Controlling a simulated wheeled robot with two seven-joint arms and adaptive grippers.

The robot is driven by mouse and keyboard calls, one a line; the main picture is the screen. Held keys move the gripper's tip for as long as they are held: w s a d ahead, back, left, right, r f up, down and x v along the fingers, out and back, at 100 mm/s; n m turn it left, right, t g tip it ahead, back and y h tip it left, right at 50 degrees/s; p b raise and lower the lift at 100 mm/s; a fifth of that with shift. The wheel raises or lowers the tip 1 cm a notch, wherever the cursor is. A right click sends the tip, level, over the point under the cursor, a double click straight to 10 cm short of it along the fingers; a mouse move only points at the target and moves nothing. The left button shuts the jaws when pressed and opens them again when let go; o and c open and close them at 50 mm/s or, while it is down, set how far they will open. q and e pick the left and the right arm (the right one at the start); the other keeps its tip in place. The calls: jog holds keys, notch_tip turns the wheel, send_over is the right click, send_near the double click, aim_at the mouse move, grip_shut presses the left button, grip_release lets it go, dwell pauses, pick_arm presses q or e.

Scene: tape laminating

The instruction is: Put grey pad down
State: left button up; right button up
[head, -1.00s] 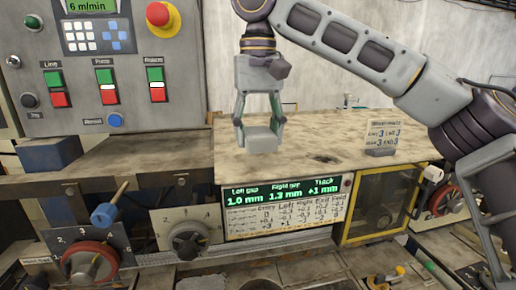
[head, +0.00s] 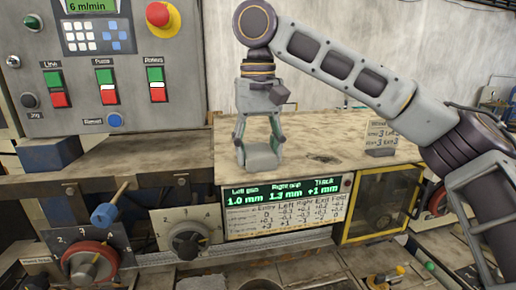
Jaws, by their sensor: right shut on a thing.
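The grey pad (head: 261,158) is a small light-grey block between the fingers of my right gripper (head: 259,147), near the front edge of the worn tabletop (head: 330,150). My right gripper points down and is shut on the pad, with a finger on each side. The pad looks low over the tabletop or touching it; I cannot tell which. My left gripper is not in view.
A small sign (head: 381,138) stands on the tabletop at the right. A control panel (head: 105,65) with buttons and a red emergency knob stands at the left. A display (head: 283,203) and knobs are below the table edge.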

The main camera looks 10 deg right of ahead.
aim_at(258, 150)
jog(key=o, duration=0.9)
jog(key=shift+r, duration=0.15)
notch_tip(258, 150, up, 12)
dwell(1.1)
dwell(0.3)
dwell(0.4)
